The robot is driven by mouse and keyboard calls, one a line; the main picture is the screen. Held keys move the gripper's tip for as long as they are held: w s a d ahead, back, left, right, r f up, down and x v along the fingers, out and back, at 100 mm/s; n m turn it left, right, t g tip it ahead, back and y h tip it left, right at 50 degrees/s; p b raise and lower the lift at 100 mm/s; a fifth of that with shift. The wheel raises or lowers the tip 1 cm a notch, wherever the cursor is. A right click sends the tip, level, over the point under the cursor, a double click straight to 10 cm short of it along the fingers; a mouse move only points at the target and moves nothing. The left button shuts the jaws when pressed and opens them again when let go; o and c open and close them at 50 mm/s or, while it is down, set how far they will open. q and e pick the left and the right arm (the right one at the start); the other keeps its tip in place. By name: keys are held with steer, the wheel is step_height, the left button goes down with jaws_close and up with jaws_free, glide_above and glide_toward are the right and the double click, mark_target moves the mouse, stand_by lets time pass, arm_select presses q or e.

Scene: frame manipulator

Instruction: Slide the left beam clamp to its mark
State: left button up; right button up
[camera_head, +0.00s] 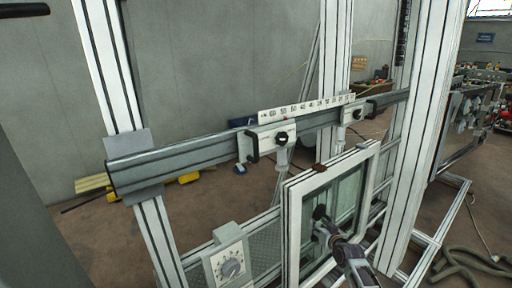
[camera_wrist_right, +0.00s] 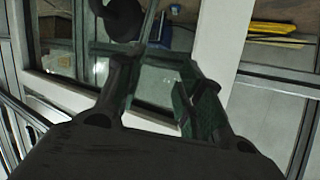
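The left beam clamp (camera_head: 268,141) is a pale block with a black handle on its left and a dark round knob. It sits on the grey horizontal beam (camera_head: 190,156), below the left part of a white numbered scale (camera_head: 305,106). I cannot make out its mark. A second clamp (camera_head: 351,115) sits further right on the beam. My right gripper (camera_head: 324,228) is low at the white-framed window (camera_head: 293,238), well below the beam. In the right wrist view its fingers (camera_wrist_right: 160,82) are apart with nothing between them.
A dark round knob (camera_head: 320,212) is at the window by my right gripper. A grey dial box (camera_head: 229,265) stands lower left of the window. White upright posts (camera_head: 112,75) cross the beam. Hoses (camera_head: 468,262) lie on the floor at right.

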steer(key=s+a+r+n+t+y, duration=0.1)
steer(key=a+r+y, duration=0.15)
steer(key=r, duration=1.05)
steer(key=s+a+r+n+t+y, duration=0.15)
steer(key=a+r, duration=0.25)
steer(key=r, duration=1)
steer(key=s+a+r+n+y, duration=0.2)
steer(key=s+a+r+y, duration=0.4)
steer(key=r, duration=0.5)
steer(key=n+g+y, duration=0.1)
steer(key=n+g, duration=0.3)
glide_toward(256, 156)
step_height(256, 156, up, 3)
steer(key=s+d, duration=0.2)
steer(key=d, duration=0.1)
steer(key=shift+w+a+f, duration=0.15)
steer(key=shift+w+f, duration=0.05)
steer(key=shift+f, duration=0.05)
steer(key=shift+p+x, duration=2.05)
steer(key=shift+x, duration=4.85)
steer(key=shift+w+r, duration=0.1)
